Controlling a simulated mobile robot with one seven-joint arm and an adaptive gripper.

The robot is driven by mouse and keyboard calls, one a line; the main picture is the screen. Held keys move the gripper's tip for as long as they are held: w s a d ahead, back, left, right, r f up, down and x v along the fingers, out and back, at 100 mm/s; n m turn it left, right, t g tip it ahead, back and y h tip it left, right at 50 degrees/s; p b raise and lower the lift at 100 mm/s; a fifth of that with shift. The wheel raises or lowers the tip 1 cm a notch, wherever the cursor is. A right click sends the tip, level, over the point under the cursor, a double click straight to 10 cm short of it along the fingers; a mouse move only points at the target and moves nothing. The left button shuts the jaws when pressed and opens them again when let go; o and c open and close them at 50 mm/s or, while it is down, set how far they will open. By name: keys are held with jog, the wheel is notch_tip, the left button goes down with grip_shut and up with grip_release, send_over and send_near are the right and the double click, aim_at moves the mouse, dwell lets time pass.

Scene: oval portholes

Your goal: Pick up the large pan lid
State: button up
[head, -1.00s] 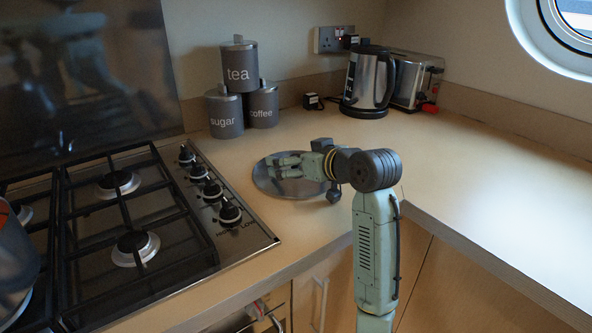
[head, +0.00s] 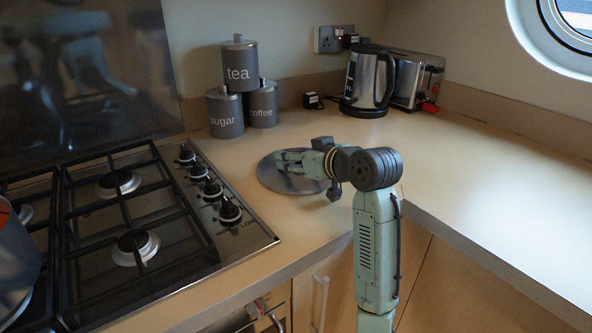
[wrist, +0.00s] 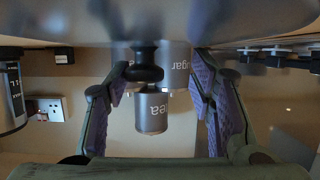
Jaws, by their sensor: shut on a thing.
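The large pan lid (head: 272,180) is a round grey metal disc at the counter's front, right of the hob. In the wrist view its metal surface (wrist: 160,22) fills the top, with a dark round knob (wrist: 146,73) between the two fingers. My gripper (head: 284,160) is over the lid, shut on it; the fingers (wrist: 160,80) stand either side of the knob in the wrist view. The exact contact is hard to see, and my wrist hides the lid's right part in the head view. I cannot tell whether the lid is clear of the counter.
A gas hob (head: 130,225) with black grates and knobs lies left. Stacked tea (head: 239,65), sugar (head: 225,112) and coffee (head: 262,104) canisters stand behind the lid. A kettle (head: 369,80) and toaster (head: 417,80) stand at the back. The right counter (head: 490,185) is clear.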

jog(key=shift+f, duration=0.3)
jog(key=c, duration=0.7)
jog(key=shift+a, duration=0.1)
grip_shut()
jog(key=shift+a, duration=0.1)
